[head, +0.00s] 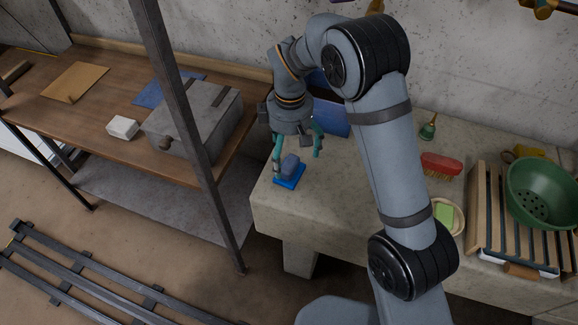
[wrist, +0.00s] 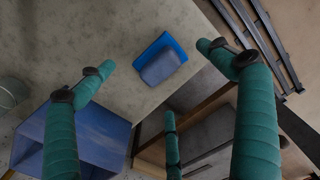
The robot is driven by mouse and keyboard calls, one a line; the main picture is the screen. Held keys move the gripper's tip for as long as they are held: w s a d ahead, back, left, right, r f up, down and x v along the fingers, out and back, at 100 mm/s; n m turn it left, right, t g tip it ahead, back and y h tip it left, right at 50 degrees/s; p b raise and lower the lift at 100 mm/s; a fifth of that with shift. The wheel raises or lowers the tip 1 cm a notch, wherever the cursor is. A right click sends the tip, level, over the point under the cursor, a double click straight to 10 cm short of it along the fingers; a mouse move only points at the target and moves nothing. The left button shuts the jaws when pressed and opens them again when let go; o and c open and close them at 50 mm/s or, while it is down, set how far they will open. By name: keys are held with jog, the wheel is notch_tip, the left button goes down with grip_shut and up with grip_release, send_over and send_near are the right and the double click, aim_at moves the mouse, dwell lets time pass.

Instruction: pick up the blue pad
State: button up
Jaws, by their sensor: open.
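A muted blue block-like pad (head: 290,165) sits on a flat, brighter blue base (head: 289,183) near the front left corner of the stone counter. In the wrist view the pad (wrist: 160,67) lies on the blue base (wrist: 177,44), close to the counter edge. My gripper (head: 298,153) is above them, its teal fingers spread and pointing down. In the wrist view the open fingers (wrist: 158,75) are spread around the pad's area, with nothing between them. In that view they do not appear to touch the pad.
A blue box (head: 332,118) stands behind my gripper. A red brush (head: 441,165), a dish with a green block (head: 444,214), a slatted rack (head: 487,205) and a green colander (head: 545,190) lie to the right. A wooden table (head: 105,95) with a grey case (head: 196,120) stands left.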

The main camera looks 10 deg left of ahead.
aim_at(289, 163)
notch_tip(289, 163, down, 7)
jog(key=shift+w+a+f+p, duration=0.1)
jog(key=shift+w+p, duration=0.05)
jog(key=shift+p, duration=0.5)
jog(key=shift+c, duration=0.4)
jog(key=c, duration=1.5)
jog(key=shift+o, duration=0.2)
jog(key=shift+r, duration=0.2)
